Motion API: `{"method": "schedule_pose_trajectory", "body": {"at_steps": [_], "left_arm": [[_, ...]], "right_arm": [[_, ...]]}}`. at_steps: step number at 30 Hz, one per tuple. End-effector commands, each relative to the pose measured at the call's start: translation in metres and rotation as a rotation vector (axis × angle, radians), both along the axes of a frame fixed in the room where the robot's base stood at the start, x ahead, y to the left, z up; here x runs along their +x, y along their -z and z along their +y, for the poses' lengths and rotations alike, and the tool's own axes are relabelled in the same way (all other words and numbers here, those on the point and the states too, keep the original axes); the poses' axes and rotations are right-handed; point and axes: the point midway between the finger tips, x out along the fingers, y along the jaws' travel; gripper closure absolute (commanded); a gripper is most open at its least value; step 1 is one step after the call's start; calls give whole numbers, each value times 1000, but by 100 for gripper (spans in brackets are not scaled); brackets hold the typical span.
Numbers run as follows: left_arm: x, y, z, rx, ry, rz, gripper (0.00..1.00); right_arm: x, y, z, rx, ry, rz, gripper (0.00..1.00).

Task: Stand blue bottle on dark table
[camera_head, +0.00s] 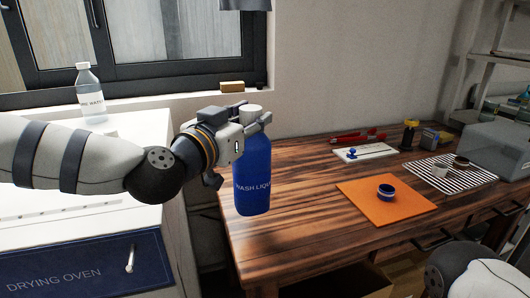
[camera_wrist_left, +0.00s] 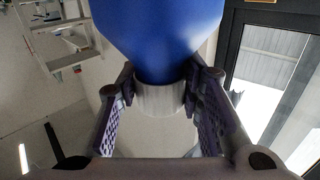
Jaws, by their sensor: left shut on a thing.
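The blue bottle (camera_head: 252,172) with a white cap hangs upright in the head view, its label partly readable as a wash liquid. My left gripper (camera_head: 252,118) is shut on it near the white cap. In the left wrist view the two fingers (camera_wrist_left: 160,98) flank the white cap, and the blue body (camera_wrist_left: 160,30) fills the top. The bottle appears in front of the left end of the dark wooden table (camera_head: 290,235); whether its base touches the table cannot be told. My right arm shows at the lower right, its gripper out of frame.
An orange mat (camera_head: 363,211) with a small blue ring-like item (camera_head: 386,192) lies on the table. The table's left front is clear.

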Motion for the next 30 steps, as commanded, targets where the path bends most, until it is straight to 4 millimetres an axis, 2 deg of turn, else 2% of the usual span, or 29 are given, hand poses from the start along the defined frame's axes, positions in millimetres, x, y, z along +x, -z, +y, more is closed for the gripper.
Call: {"method": "schedule_pose_trajectory", "body": {"at_steps": [1, 6, 11, 18, 28, 29, 30], "left_arm": [[4, 12, -6, -2, 0, 3, 100], [12, 27, -19, -2, 1, -2, 100], [16, 34, -24, -1, -1, -3, 100], [18, 67, -27, -2, 0, 1, 100], [18, 69, -27, -1, 0, -4, 100], [18, 71, -27, 1, 1, 0, 62], [18, 71, -27, 1, 1, 0, 53]], "right_arm": [[-3, 4, 0, -1, 0, 11, 100], [-7, 8, 0, 0, -1, 21, 100], [-8, 9, 0, 0, -1, 25, 100], [-13, 16, 0, 0, -2, 42, 100], [-13, 16, 0, 0, -2, 42, 100], [-13, 16, 0, 0, -2, 42, 100], [-13, 16, 0, 0, -2, 42, 100]]}}
